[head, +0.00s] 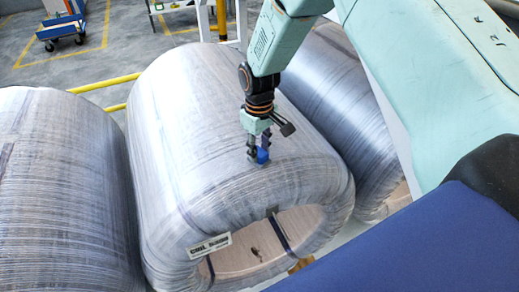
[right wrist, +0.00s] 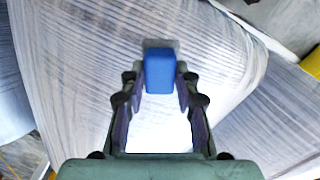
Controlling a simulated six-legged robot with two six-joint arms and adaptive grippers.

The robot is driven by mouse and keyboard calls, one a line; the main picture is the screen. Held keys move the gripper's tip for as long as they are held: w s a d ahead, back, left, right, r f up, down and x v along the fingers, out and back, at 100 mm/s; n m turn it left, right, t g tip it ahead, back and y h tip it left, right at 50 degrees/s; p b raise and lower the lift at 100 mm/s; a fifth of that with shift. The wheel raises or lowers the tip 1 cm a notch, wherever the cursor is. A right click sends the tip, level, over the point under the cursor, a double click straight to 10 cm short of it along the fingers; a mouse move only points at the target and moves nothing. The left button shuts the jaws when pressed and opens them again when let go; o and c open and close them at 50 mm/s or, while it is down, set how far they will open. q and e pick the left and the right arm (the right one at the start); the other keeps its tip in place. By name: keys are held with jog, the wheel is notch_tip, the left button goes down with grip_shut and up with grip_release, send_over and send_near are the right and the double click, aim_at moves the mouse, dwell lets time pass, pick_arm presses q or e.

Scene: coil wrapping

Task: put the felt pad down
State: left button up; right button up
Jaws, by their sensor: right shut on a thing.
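My right gripper (head: 258,153) is over the upper face of the middle wrapped coil (head: 195,110), near its front end. It is shut on a small blue block, which I take to be the felt pad (head: 262,156). In the right wrist view, the felt pad (right wrist: 159,72) sits between the fingertips (right wrist: 158,84), with a greyish patch just beyond it. The pad is very close to the coil's pale wrap (right wrist: 75,65); I cannot tell whether it touches. My left gripper is not in view.
Wrapped coils stand close on the left (head: 55,190) and right (head: 345,105). The middle coil has a white label (head: 210,246) and dark straps (head: 279,232) at its open bore. A yellow rail (head: 105,84) and a blue cart (head: 62,25) are behind.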

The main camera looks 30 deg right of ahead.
jog(key=shift+a+f, duration=0.1)
jog(key=shift+f, duration=0.2)
jog(key=shift+s, duration=0.15)
jog(key=shift+d+f, duration=0.2)
jog(key=o, duration=1)
jog(key=shift+a, duration=0.15)
jog(key=shift+r, duration=0.1)
